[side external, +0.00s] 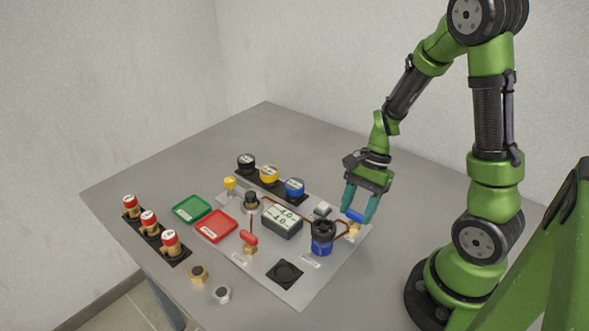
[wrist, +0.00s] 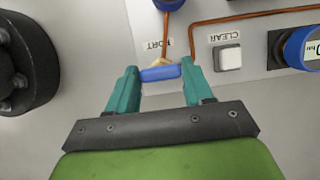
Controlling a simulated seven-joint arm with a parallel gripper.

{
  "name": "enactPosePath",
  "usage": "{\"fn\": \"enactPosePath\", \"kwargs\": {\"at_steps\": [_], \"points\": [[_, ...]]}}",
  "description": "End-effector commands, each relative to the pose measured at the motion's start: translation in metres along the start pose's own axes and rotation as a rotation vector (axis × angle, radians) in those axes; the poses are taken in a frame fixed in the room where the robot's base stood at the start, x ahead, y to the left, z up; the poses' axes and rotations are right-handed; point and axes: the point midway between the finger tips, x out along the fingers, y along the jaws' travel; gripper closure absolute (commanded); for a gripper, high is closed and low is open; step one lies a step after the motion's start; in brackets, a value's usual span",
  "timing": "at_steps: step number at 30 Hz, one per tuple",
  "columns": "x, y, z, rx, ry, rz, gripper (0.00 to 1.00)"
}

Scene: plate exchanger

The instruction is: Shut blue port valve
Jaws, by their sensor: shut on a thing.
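The blue port valve has a blue bar handle (side external: 354,216) on a brass body, at the right end of the grey panel (side external: 300,293) in the side view. My gripper (side external: 359,212) points down over it, its teal fingers at either side of the handle. In the wrist view the blue handle (wrist: 160,73) lies crosswise between the fingertips (wrist: 160,76), its ends facing the two fingers. The gripper is shut on the handle. Part of the brass body (wrist: 158,63) shows behind it, beside a label reading "PORT". A copper pipe rises from there.
Close to the left are a blue-based black knob (side external: 322,237), a grey CLEAR button (side external: 323,209) and a display (side external: 282,220). A red-handled valve (side external: 249,240), red tray (side external: 216,227) and green tray (side external: 192,208) lie farther left.

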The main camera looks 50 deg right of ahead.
Motion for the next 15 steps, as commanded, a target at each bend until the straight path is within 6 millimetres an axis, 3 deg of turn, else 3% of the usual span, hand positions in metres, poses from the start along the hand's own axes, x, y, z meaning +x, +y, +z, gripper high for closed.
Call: {"fn": "enactPosePath", "kwargs": {"at_steps": [12, 13, 15], "points": [[-0.0013, -0.0007, -0.0008, 0.012, 0.001, -0.007, 0.79], [-0.0013, -0.0007, -0.0008, 0.012, 0.001, -0.007, 0.47], [-0.0012, -0.0006, -0.0008, 0.011, 0.001, -0.007, 0.37]]}}
